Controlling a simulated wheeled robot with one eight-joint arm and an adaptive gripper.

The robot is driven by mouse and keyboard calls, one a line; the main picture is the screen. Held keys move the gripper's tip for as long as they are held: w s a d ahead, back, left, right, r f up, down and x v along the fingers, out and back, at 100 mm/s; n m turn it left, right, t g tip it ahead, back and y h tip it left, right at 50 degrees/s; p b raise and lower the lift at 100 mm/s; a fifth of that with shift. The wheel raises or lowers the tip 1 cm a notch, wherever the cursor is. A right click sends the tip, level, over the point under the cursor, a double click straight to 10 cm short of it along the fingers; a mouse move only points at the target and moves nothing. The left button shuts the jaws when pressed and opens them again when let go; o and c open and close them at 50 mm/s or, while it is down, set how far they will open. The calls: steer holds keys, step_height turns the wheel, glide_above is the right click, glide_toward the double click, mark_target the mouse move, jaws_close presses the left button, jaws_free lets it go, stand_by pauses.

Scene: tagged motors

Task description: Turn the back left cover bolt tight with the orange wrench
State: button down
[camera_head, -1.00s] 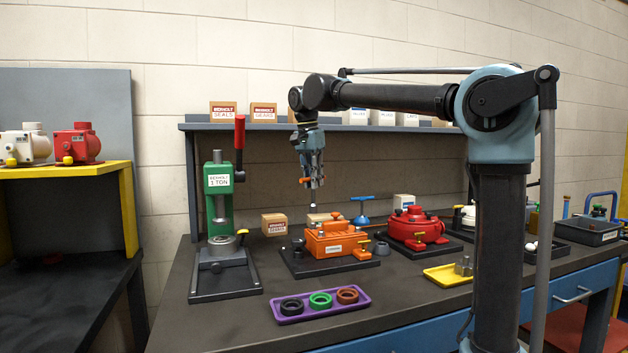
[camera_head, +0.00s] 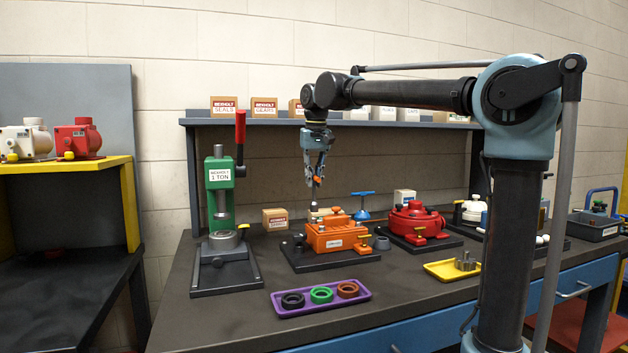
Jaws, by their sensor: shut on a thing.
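The orange motor housing (camera_head: 334,236) sits on a dark base plate (camera_head: 352,259) in the middle of the bench. My gripper (camera_head: 316,181) points down above the back left part of the housing. It is shut on the orange wrench (camera_head: 318,182), of which a small orange part shows between the fingers. A thin grey shaft (camera_head: 314,195) reaches down from the gripper toward the back left of the housing's cover. The back left cover bolt is too small and too hidden to make out, and I cannot tell if the wrench touches it.
A green press (camera_head: 221,190) stands left of the housing, and a red motor (camera_head: 414,222) stands right. A purple tray (camera_head: 333,300) with three rings lies in front. A yellow tray (camera_head: 440,271) lies front right. A shelf (camera_head: 240,122) with boxes runs behind.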

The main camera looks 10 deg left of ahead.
steer(key=n, duration=0.4)
steer(key=shift+f+n+y, duration=0.3)
steer(key=n+g, duration=0.1)
steer(key=n, duration=0.2)
steer(key=shift+f+n, duration=0.15)
steer(key=shift+n, duration=0.15)
steer(key=shift+f, duration=0.15)
stand_by(0.5)
steer(key=shift+f, duration=1.05)
steer(key=shift+a, duration=0.1)
